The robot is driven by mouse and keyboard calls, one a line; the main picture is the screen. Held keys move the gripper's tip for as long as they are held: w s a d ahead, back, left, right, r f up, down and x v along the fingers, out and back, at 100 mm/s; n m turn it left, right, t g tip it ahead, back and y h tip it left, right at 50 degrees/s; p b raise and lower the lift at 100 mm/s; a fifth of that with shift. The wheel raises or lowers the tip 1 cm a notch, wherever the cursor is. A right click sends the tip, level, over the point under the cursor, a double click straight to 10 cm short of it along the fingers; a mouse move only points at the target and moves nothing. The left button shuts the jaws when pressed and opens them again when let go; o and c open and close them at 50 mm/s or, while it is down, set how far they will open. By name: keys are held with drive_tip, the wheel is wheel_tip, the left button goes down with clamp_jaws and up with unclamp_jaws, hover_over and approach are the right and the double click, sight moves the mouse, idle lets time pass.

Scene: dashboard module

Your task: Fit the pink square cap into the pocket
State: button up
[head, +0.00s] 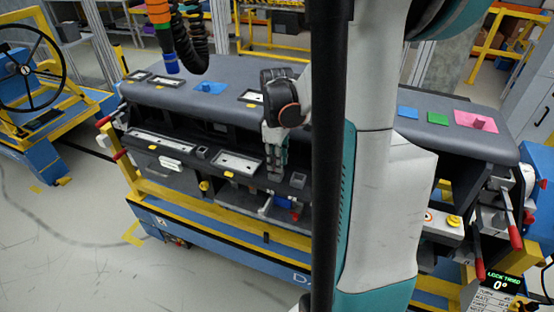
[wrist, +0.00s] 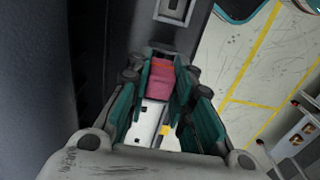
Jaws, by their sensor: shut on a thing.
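My gripper (wrist: 162,85) is shut on a pink-red block, which I take to be the pink square cap (wrist: 160,78), held between the teal fingers in the wrist view. In the head view my gripper (head: 275,172) points down at the front of the dashboard, and the cap cannot be made out there. A framed square pocket (wrist: 174,8) shows at the top edge of the wrist view, apart from the cap. In the head view a small square pocket (head: 298,180) lies just right of my fingertips; I cannot tell if it is the same one.
Another small pocket (head: 202,152) and a long framed slot (head: 237,162) lie left of my gripper. A black hose hangs above the left side.

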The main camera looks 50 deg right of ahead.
drive_tip(key=shift+f+b, duration=0.85)
drive_tip(key=shift+f, duration=0.2)
drive_tip(key=o, duration=0.8)
drive_tip(key=shift+o, duration=0.2)
drive_tip(key=shift+r, duration=0.15)
wheel_tip(320, 180, up, 12)
drive_tip(key=shift+f, duration=0.1)
